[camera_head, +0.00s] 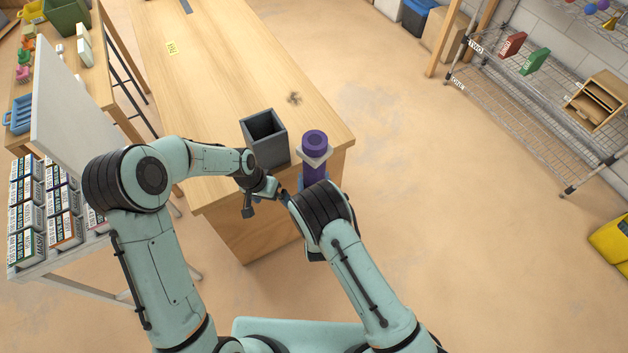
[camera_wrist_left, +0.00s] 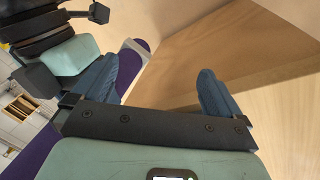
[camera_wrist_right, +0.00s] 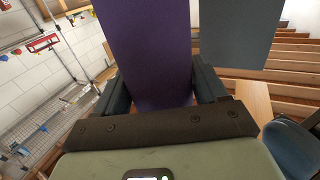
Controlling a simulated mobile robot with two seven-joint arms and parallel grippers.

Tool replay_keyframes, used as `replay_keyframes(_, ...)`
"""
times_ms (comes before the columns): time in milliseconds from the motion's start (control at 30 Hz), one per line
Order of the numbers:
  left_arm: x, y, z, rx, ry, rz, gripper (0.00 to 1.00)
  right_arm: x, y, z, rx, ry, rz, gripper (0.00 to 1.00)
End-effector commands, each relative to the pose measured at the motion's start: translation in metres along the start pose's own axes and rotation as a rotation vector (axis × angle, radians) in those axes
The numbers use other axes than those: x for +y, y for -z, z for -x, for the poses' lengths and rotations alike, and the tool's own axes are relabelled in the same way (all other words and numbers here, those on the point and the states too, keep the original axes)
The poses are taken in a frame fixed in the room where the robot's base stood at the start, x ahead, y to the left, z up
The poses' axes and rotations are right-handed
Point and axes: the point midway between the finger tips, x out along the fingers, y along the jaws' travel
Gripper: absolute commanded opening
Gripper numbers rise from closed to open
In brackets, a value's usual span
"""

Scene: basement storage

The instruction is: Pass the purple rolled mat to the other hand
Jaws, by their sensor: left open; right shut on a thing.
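The purple rolled mat (camera_head: 314,140) stands about upright by the table's front right corner, with a pale band around it. My right gripper (camera_wrist_right: 160,85) is shut on it; the mat fills the gap between the fingers in the right wrist view. My right forearm hides the mat's lower part in the head view. My left gripper (camera_head: 279,192) is open and empty, just left of the mat and my right wrist. In the left wrist view its spread fingers (camera_wrist_left: 155,90) have nothing between them, and the mat (camera_wrist_left: 28,162) runs behind the left finger.
A dark grey square open container (camera_head: 265,150) stands on the wooden table (camera_head: 220,60), close to the mat's left. It also shows in the right wrist view (camera_wrist_right: 238,32). A wire shelf (camera_head: 530,85) is far right. A rack of boxes (camera_head: 45,210) is at left. Floor right of the table is clear.

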Motion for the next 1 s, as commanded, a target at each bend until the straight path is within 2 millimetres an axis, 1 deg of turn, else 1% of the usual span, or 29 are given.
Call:
replay_keyframes(33,-0.004,-0.023,-0.023,-0.012,-0.017,0.058,1.00,0.000,0.001,0.000,0.003,0.000,-0.001,0.27)
replay_keyframes(67,-0.005,-0.035,-0.035,-0.010,-0.024,0.092,1.00,0.000,0.001,0.000,0.003,0.000,-0.001,0.27)
replay_keyframes(100,-0.007,-0.051,-0.049,-0.010,-0.031,0.139,1.00,0.000,0.001,0.000,0.003,0.000,-0.001,0.27)
replay_keyframes(167,-0.009,-0.077,-0.068,-0.009,-0.037,0.214,1.00,0.000,0.001,0.000,0.003,0.000,-0.001,0.27)
replay_keyframes(200,-0.010,-0.096,-0.080,-0.009,-0.038,0.265,1.00,0.000,0.001,-0.001,0.003,0.000,-0.001,0.27)
replay_keyframes(267,-0.010,-0.123,-0.094,-0.010,-0.035,0.340,1.00,0.000,0.001,-0.001,0.003,0.000,-0.001,0.27)
replay_keyframes(300,-0.008,-0.141,-0.103,-0.014,-0.034,0.384,1.00,0.000,0.001,-0.001,0.003,0.000,-0.001,0.27)
replay_keyframes(367,-0.001,-0.163,-0.116,-0.024,-0.038,0.438,1.00,0.000,0.001,-0.001,0.003,0.000,-0.001,0.27)
replay_keyframes(400,0.006,-0.175,-0.124,-0.032,-0.044,0.464,1.00,0.000,0.001,-0.001,0.003,0.000,-0.001,0.27)
replay_keyframes(500,0.021,-0.200,-0.139,-0.049,-0.057,0.522,1.00,0.000,0.001,-0.001,0.003,0.000,-0.001,0.27)
replay_keyframes(600,0.031,-0.217,-0.146,-0.059,-0.064,0.562,1.00,0.000,0.001,-0.001,0.003,0.000,-0.001,0.27)
replay_keyframes(700,0.037,-0.225,-0.149,-0.063,-0.067,0.581,1.00,0.000,0.001,-0.001,0.003,0.000,0.000,0.27)
replay_keyframes(1000,0.038,-0.226,-0.150,-0.062,-0.067,0.587,1.00,0.000,0.001,-0.001,0.003,0.000,-0.001,0.27)
